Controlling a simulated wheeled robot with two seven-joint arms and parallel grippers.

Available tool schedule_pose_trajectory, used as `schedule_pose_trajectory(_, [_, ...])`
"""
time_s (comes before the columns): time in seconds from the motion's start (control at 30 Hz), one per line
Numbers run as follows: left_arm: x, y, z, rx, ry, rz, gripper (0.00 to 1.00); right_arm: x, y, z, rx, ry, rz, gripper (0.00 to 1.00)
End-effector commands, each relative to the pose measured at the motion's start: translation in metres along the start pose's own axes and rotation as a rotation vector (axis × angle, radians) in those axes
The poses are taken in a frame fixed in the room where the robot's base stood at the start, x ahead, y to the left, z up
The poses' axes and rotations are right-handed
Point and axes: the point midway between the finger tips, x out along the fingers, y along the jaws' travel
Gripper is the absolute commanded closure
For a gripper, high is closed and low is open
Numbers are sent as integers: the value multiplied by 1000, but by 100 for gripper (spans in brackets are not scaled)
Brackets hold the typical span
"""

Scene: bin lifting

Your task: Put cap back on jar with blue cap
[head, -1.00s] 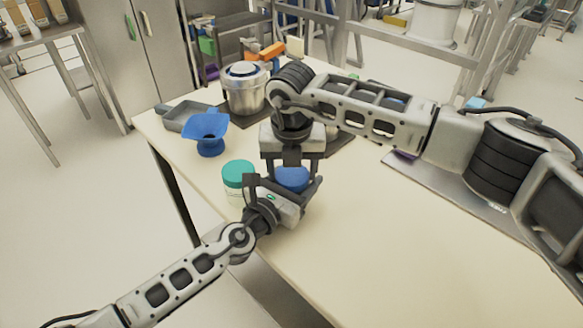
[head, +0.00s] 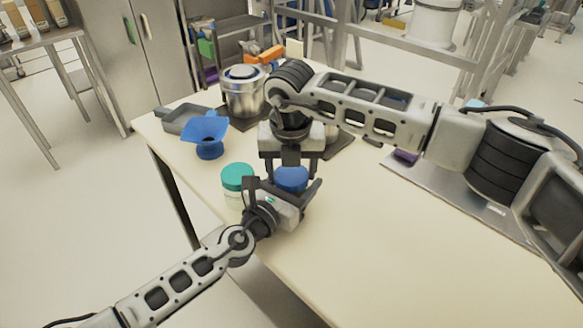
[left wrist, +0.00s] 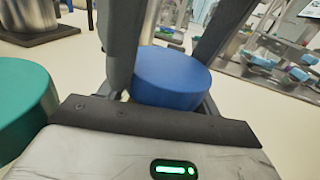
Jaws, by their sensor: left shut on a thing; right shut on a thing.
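The blue cap (head: 291,179) is at the near edge of the table, under my right gripper (head: 291,172), which points straight down and is shut on it. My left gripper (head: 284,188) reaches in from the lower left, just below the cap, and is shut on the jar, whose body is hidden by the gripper. In the left wrist view the blue cap (left wrist: 172,80) sits level, close in front of the left gripper's palm, with dark fingers at both sides. I cannot tell whether the cap is seated on the jar.
A jar with a green cap (head: 237,178) stands close to the left of my left gripper; its cap (left wrist: 24,108) also fills the left of the wrist view. Behind are a blue funnel (head: 207,135), a grey tray (head: 180,117) and a steel pot (head: 243,95).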

Motion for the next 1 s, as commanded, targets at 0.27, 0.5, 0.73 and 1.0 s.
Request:
schedule_pose_trajectory(0.27, [0, 0, 1, 0, -1, 1, 77, 0, 0, 0, 0, 0, 0, 59])
schedule_pose_trajectory(0.5, [0, 0, 1, 0, -1, 1, 77, 2, 0, 0, 0, 0, 0, 59])
schedule_pose_trajectory(0.73, [0, 0, 0, 0, -1, 1, 77, 6, 0, 0, 0, 0, 0, 59])
schedule_pose_trajectory(1.0, [0, 0, 0, 0, -1, 1, 77, 10, 0, -1, 0, -1, 1, 59])
